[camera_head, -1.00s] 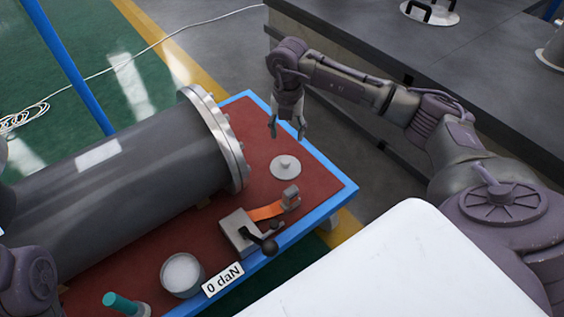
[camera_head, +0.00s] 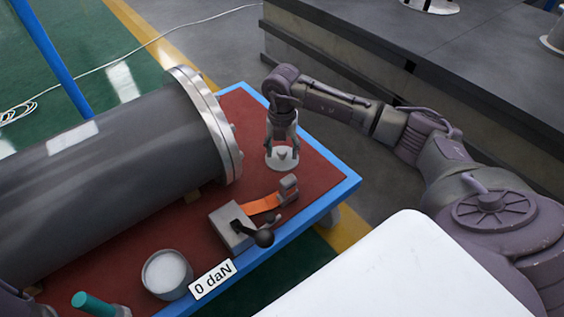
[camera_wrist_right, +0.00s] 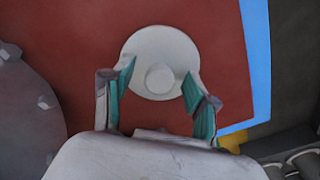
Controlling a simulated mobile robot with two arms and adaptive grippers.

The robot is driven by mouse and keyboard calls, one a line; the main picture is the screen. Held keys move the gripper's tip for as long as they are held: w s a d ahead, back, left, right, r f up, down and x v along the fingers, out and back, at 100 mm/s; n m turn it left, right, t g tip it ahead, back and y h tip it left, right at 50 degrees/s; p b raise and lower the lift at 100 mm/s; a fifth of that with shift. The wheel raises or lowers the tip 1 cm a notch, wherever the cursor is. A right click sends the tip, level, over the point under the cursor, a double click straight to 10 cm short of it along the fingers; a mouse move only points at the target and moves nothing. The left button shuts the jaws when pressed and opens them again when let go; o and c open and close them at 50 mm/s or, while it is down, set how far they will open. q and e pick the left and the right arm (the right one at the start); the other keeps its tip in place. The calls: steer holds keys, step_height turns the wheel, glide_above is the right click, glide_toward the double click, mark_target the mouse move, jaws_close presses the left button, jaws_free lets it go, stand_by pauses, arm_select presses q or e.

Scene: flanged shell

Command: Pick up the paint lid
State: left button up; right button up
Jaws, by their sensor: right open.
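The paint lid (camera_head: 283,163) is a pale round disc with a raised knob in the middle. It lies flat on the red top of the blue-edged table, right of the flanged shell. It also shows in the right wrist view (camera_wrist_right: 161,48), with its knob between the fingers. My right gripper (camera_head: 282,150) points down over the lid. In the right wrist view my right gripper (camera_wrist_right: 158,88) is open, its teal-padded fingers apart on either side of the knob and empty. I cannot tell the exact height of the fingertips.
The grey flanged shell (camera_head: 110,180) lies left of the lid. A clamp-like device with an orange strap (camera_head: 263,204) and black knob is in front. A dark bench (camera_head: 420,60) is behind.

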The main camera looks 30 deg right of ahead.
steer(key=shift+f, duration=0.15)
jaws_close()
stand_by(0.4)
